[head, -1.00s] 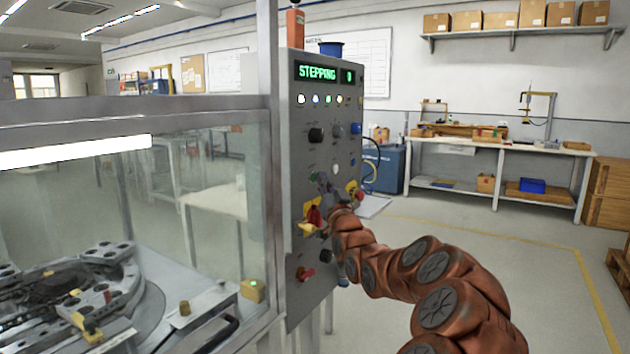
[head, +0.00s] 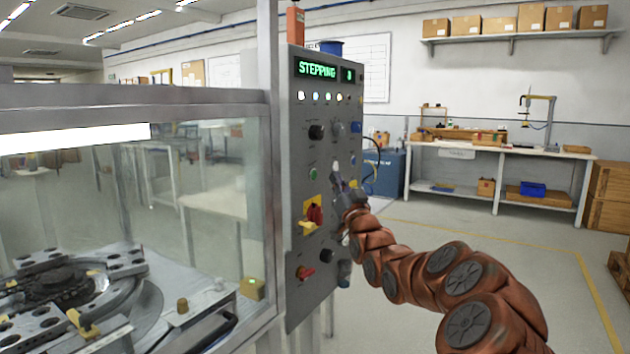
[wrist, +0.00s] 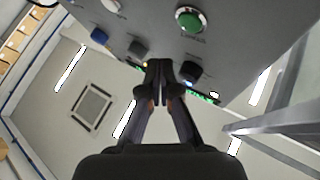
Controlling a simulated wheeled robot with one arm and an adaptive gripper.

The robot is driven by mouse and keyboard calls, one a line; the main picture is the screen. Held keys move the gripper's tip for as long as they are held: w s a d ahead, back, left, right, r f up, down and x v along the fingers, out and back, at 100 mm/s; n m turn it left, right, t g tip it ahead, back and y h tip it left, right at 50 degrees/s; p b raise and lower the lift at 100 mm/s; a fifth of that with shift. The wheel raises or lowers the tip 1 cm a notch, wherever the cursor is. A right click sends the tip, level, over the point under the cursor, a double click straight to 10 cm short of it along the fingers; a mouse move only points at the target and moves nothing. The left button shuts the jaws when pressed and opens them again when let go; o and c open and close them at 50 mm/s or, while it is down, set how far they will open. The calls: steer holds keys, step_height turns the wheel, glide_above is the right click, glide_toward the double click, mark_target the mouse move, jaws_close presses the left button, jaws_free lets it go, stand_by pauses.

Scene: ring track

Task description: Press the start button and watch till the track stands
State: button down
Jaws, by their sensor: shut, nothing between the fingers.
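The grey control panel (head: 318,150) stands in the middle of the head view; its display (head: 317,69) reads STEPPING in green. A green button (head: 313,173) sits on the panel's left side; a green button with a pale rim also shows in the wrist view (wrist: 190,19). My gripper (head: 346,190) is in front of the panel, right of the green button and apart from it. Its fingers (wrist: 160,70) are together and empty. The ring track (head: 75,285) lies behind the glass at lower left, carrying grey plates with holes and yellow parts.
A red knob on a yellow plate (head: 314,214) sits just left of my gripper. A metal frame post (head: 270,150) borders the panel. Open floor lies right, before a workbench (head: 490,150).

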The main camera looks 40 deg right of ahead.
steer(key=shift+s+d, duration=0.25)
steer(key=shift+s, duration=0.6)
stand_by(0.3)
